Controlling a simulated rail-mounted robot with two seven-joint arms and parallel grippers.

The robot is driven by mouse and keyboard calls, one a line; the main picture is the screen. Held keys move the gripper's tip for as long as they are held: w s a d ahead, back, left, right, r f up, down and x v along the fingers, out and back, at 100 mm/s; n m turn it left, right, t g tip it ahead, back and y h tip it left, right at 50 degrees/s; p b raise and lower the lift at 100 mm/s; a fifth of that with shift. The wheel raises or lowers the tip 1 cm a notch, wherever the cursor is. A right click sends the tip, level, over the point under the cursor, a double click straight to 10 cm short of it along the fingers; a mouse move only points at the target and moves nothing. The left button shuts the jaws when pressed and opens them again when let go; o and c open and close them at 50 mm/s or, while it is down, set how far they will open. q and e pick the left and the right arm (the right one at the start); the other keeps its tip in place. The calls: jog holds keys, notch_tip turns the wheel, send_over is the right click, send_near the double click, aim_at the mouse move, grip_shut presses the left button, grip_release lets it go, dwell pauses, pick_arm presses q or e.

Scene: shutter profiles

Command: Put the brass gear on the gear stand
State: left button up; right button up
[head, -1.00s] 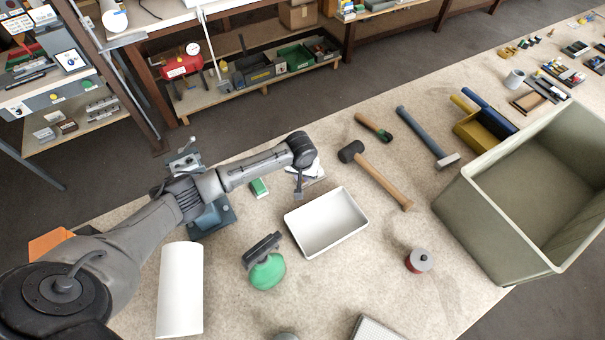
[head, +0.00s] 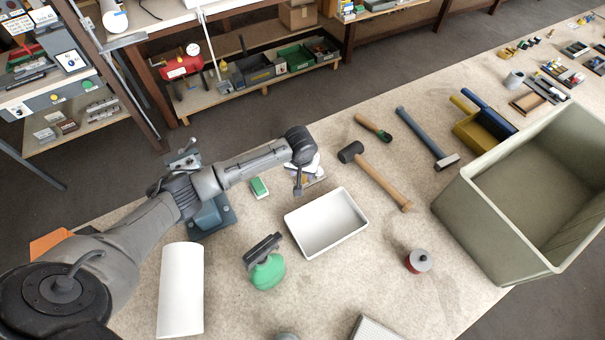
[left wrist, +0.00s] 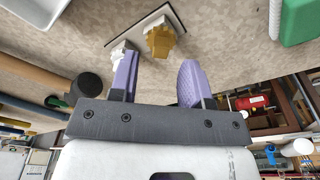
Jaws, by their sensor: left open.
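My left gripper (head: 298,190) hangs over the bench behind the white tray, seen edge-on in the head view. In the left wrist view its two purple fingers (left wrist: 159,66) are apart, with nothing held between them. The brass gear (left wrist: 160,40) shows just beyond the fingertips, roughly in line with the gap. It is on or against a thin pale plate with a dark edge (left wrist: 176,20). A white piece (left wrist: 120,50) is beside it, partly behind one finger. I cannot tell for sure which part is the gear stand. In the head view my wrist hides most of this spot.
The white tray (head: 327,222) stands in front of my gripper. A green-and-white block (head: 259,188) lies to its left. A mallet (head: 376,176) and a hammer (head: 428,140) lie to the right, before the large green crate (head: 505,240).

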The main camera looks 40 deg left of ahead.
pick_arm(q)
notch_tip(320, 180, up, 9)
jog(key=s, duration=0.1)
jog(key=shift+d+p, duration=0.2)
jog(key=shift+p, duration=0.2)
pick_arm(e)
jog(key=shift+r, duration=0.5)
